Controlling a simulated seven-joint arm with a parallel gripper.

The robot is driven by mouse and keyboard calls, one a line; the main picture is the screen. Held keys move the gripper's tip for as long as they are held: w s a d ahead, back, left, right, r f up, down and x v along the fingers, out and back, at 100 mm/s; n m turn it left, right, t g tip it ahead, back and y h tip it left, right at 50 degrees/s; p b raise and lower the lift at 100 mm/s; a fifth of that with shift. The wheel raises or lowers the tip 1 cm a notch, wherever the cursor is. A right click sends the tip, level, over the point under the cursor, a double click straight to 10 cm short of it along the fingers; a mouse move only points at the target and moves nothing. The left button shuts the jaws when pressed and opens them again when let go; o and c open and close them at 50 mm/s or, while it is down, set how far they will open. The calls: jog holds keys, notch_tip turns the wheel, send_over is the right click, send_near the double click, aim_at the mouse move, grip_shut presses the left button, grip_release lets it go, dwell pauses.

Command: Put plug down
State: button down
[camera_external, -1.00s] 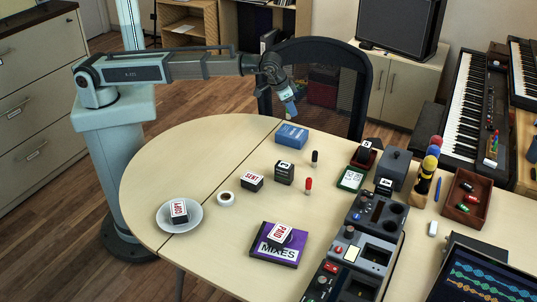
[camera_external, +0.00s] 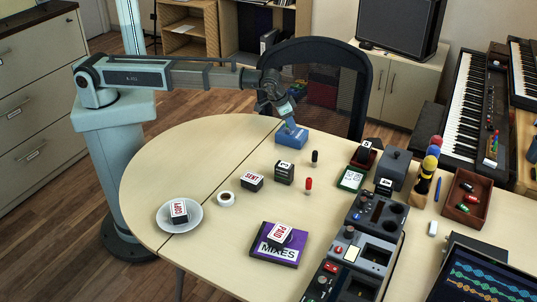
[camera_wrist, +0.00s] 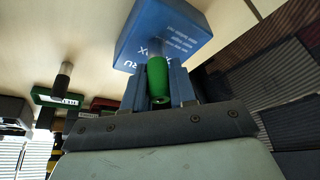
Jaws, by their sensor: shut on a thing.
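My gripper (camera_external: 288,119) is low over the blue box (camera_external: 291,136) at the far edge of the table. In the wrist view its two fingers (camera_wrist: 159,90) are shut on a green plug (camera_wrist: 157,76), gripped at its green end. The blue box (camera_wrist: 165,25) with white print lies directly beyond the plug in that view. I cannot tell whether the plug touches the box. In the external view the plug is too small and too hidden by the gripper to make out.
A green box (camera_external: 352,179) is to the right. A chair (camera_external: 330,85) stands behind the table edge.

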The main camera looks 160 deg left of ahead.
jog(key=c, duration=0.9)
grip_release()
jog(key=v, duration=1.2)
jog(key=shift+r, duration=0.1)
